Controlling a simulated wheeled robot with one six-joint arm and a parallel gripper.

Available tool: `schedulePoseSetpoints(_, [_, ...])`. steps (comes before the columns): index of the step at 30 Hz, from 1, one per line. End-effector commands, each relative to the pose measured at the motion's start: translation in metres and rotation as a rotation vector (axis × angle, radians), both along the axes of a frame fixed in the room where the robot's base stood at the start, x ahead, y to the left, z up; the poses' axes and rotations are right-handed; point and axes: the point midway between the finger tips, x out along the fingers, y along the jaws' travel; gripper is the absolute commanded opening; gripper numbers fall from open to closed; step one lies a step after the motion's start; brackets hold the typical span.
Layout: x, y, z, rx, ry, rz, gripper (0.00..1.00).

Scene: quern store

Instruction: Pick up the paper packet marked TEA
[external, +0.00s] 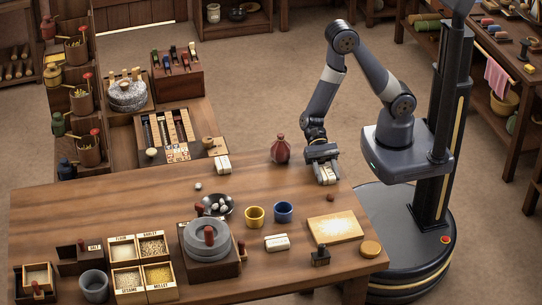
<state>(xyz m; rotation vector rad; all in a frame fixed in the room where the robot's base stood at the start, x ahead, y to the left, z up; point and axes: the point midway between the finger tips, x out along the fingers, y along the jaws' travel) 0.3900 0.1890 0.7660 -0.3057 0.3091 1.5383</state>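My gripper (326,178) hangs low near the right part of the wooden table, just right of a dark red jug. Pale surfaces show between and on its fingers, and I cannot tell whether they are finger pads or a held packet. One small white packet (277,243) lies on the table in front of the blue cup, with print too small to read. Another small white packet (222,165) lies near the table's back edge, left of the jug. I cannot read TEA on either. My gripper is apart from both.
A red jug (281,150), a yellow cup (255,216), a blue cup (284,211), a dark bowl (220,205) and a stone quern (207,241) stand on the table (110,205). A pale board (335,227) lies at right. Grain boxes (140,265) stand front left.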

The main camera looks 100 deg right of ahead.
Motion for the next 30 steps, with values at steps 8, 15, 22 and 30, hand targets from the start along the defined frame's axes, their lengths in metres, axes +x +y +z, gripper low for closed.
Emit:
schedulePoseSetpoints(8, [0.0, 0.0, 0.0, 0.0, 0.0, 0.0, 0.21])
schedulePoseSetpoints(15, [0.0, 0.0, 0.003, 0.0, -0.001, 0.0, 0.21])
schedulePoseSetpoints(22, [0.0, 0.0, 0.033, 0.0, -0.006, 0.0, 0.21])
schedulePoseSetpoints(30, [0.0, 0.0, 0.081, 0.0, -0.005, 0.001, 0.21])
